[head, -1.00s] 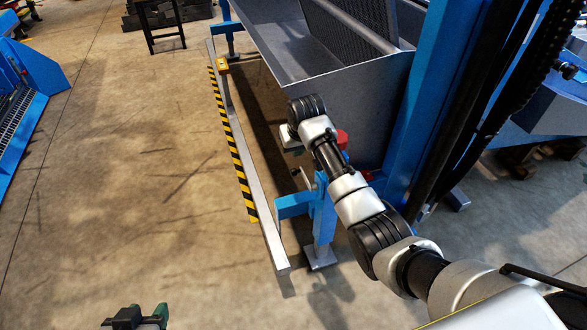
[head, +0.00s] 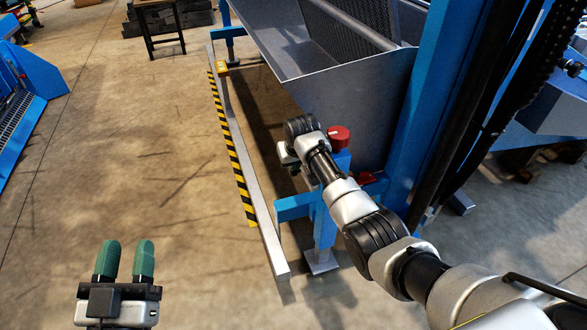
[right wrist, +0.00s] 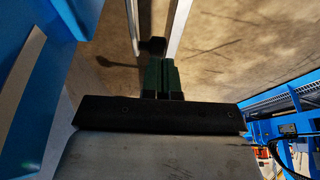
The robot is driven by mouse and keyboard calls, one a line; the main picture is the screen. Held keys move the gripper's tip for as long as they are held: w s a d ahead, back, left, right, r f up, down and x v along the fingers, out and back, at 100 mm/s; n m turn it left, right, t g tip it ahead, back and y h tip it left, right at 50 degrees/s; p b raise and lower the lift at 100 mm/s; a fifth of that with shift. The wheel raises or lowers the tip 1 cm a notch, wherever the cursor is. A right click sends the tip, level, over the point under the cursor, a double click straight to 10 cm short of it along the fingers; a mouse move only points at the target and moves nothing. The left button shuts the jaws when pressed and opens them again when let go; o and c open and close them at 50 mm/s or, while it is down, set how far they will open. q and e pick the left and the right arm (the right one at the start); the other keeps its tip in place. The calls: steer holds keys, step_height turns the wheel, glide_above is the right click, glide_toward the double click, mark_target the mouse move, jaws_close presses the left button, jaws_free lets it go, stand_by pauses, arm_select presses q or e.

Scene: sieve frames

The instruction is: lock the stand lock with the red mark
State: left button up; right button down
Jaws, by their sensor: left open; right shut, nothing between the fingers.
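A round red knob (head: 338,138) with a small pale mark sits on top of a blue stand post (head: 324,225), beside the grey sieve trough. A smaller red part (head: 372,178) shows low to its right, partly behind my right arm. My right gripper (head: 293,168) is just left of the post, mostly hidden by its own wrist. In the right wrist view its green fingers (right wrist: 160,76) are shut together and empty. A dark blunt-ended part (right wrist: 152,46) shows just beyond the fingertips. My left gripper (head: 125,262) is open and empty at the lower left, away from the stand.
The grey sieve trough (head: 345,105) and a thick blue column (head: 420,120) stand behind my right arm. A low rail (head: 268,245) with a yellow-black strip (head: 235,165) runs along the left of the stand. The concrete floor left of it is open.

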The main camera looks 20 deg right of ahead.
arm_select(q)
steer(key=shift+s+d+r+t+h, duration=0.1)
steer(key=shift+s+r+t+h, duration=0.15)
steer(key=shift+r+t, duration=0.3)
steer(key=shift+s+r+t+h, duration=0.2)
steer(key=shift+r+t+h, duration=0.05)
steer(key=shift+r+t, duration=0.25)
arm_select(e)
steer(key=shift+w+f, duration=0.1)
steer(key=shift+f, duration=0.55)
